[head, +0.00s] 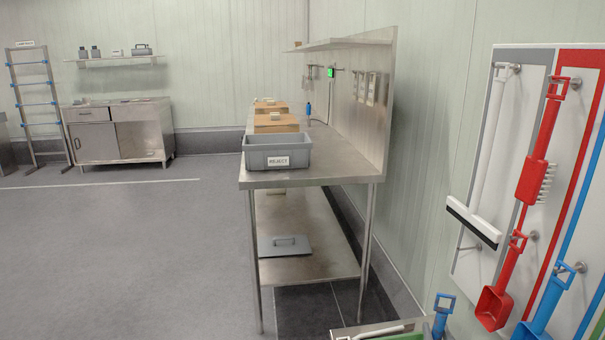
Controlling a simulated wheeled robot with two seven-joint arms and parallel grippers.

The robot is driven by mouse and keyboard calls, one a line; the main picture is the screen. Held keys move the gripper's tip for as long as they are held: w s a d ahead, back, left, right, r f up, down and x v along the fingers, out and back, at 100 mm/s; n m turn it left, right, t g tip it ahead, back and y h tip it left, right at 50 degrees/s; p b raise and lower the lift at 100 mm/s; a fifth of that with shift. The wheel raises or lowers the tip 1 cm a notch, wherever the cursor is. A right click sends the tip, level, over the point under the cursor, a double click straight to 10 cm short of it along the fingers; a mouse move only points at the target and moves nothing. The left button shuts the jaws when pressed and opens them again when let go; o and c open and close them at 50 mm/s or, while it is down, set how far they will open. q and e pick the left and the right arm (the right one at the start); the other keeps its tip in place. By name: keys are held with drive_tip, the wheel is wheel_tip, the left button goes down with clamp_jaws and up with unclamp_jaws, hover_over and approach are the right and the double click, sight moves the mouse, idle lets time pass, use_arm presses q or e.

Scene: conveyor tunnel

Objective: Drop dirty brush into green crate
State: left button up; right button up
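No gripper of mine shows clearly in the head view. A red brush (536,178) with pale bristles hangs on the wall board at the right; I cannot tell whether it is dirty. No green crate can be made out. At the bottom edge, a cut-off light-rimmed holder (380,329) shows a pale handle and a small green patch, too little to identify. A blue handle (441,311) stands upright beside it.
A steel table (330,176) with a lower shelf stands in the middle, bearing a grey REJECT crate (277,151) and cardboard boxes (275,123). A white squeegee (474,222) and red scoop (494,305) hang right. A steel cabinet (121,133) stands far left. Open floor lies left.

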drive_tip(key=shift+o, duration=1.1)
drive_tip(key=shift+s, duration=0.1)
use_arm(q)
drive_tip(key=shift+b+v, duration=0.35)
drive_tip(key=shift+v, duration=0.55)
use_arm(e)
drive_tip(key=s+a, duration=0.2)
drive_tip(key=s, duration=1.5)
drive_tip(key=shift+a, duration=0.2)
use_arm(q)
drive_tip(key=shift+w+d+r, duration=0.1)
drive_tip(key=shift+w, duration=0.15)
drive_tip(key=shift+s, duration=0.1)
